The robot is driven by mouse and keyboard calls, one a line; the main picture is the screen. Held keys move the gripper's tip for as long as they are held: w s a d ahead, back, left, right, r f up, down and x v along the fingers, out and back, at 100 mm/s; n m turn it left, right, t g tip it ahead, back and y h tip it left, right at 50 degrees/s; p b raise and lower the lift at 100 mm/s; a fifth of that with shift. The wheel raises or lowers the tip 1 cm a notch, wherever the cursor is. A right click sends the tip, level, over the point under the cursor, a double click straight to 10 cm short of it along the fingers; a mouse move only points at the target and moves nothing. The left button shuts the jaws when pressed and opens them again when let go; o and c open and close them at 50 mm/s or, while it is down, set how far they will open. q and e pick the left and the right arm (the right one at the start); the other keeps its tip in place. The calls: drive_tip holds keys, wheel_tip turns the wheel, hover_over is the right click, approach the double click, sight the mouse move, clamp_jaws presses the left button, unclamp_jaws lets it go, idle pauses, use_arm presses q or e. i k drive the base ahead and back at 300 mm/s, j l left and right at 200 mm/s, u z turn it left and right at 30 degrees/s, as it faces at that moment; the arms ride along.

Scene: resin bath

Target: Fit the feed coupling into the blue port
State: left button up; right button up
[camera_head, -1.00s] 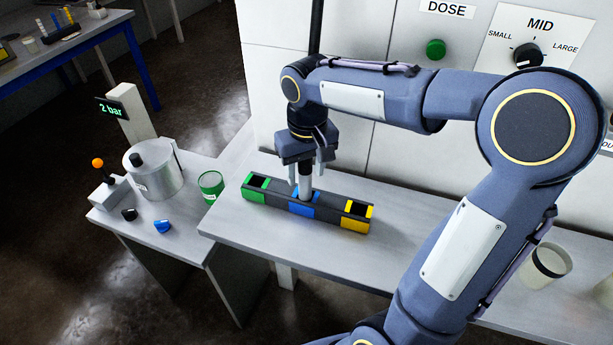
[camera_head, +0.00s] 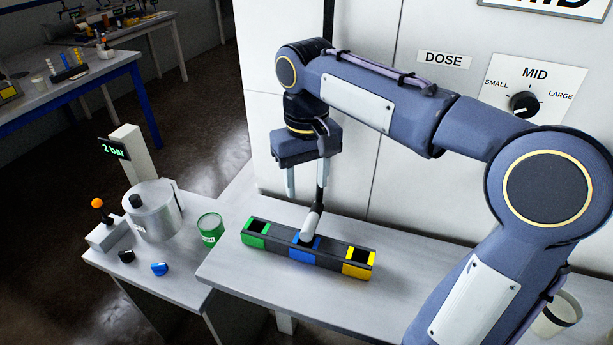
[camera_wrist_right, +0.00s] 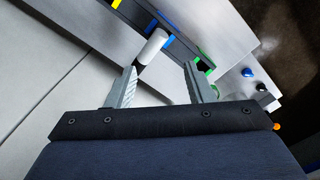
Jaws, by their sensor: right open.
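The feed coupling (camera_head: 311,224) is a pale grey cylinder with a black hose running up from its top. Its lower end is at the blue port (camera_head: 301,252), the middle one of a dark block (camera_head: 275,242). It leans, its top toward the right; I cannot tell how deep it sits. My right gripper (camera_head: 306,188) is open above the block, its fingers pointing down and apart from the coupling. In the right wrist view the coupling (camera_wrist_right: 152,47) lies just beyond the open fingertips (camera_wrist_right: 160,69). My left gripper is out of view.
The block also has a green port (camera_head: 255,235) and a yellow port (camera_head: 358,262). A metal pot (camera_head: 154,212), a green cup (camera_head: 209,228), a black piece (camera_head: 126,256) and a blue piece (camera_head: 159,269) stand on the left table. A dial panel (camera_head: 530,95) is behind.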

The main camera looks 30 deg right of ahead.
sight(331, 254)
drive_tip(key=i+j+z, duration=0.3)
drive_tip(key=j+z, duration=0.3)
drive_tip(key=i+j+z, duration=0.15)
drive_tip(key=j+z, duration=0.45)
drive_tip(key=i+j, duration=0.05)
drive_tip(key=j, duration=0.05)
